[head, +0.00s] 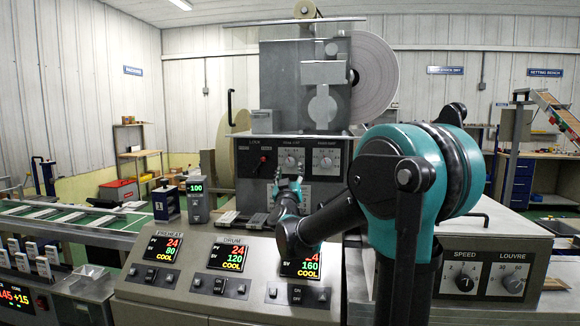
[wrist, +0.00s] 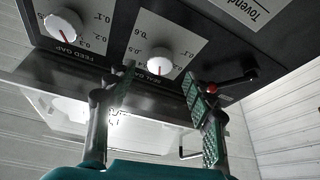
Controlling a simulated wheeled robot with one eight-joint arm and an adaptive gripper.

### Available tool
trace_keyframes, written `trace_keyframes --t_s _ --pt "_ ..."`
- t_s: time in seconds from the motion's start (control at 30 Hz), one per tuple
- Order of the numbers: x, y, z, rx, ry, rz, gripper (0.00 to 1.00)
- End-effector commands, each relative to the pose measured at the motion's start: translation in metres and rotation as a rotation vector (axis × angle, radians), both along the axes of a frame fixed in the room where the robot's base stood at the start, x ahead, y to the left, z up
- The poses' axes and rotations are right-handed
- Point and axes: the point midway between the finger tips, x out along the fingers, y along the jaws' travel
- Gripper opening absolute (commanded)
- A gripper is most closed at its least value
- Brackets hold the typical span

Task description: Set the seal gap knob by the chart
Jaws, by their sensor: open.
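The seal gap knob (wrist: 160,60) is white and round, on a white scale plate with printed numbers, upside down in the wrist view. It also shows on the machine's front panel in the head view (head: 291,160). A short red mark sits on its lower edge in the wrist view; the exact reading is too small to tell. My gripper (wrist: 160,84) is open and empty, its fingers showing to either side below the knob, apart from it. In the head view my gripper (head: 288,190) is just below that panel. I cannot make out a chart for certain.
The feed gap knob (wrist: 63,25) is beside the seal gap knob. In the head view, a console with red and green displays (head: 232,256) stands in front, and a speed knob (head: 465,281) is at right.

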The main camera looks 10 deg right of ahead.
Motion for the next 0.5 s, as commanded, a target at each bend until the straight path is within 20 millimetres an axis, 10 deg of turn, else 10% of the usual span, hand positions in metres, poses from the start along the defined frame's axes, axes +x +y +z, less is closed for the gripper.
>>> trace_keyframes --t_s 0.5 --pt "0.040 -0.008 0.016 0.001 0.000 0.000 0.53"
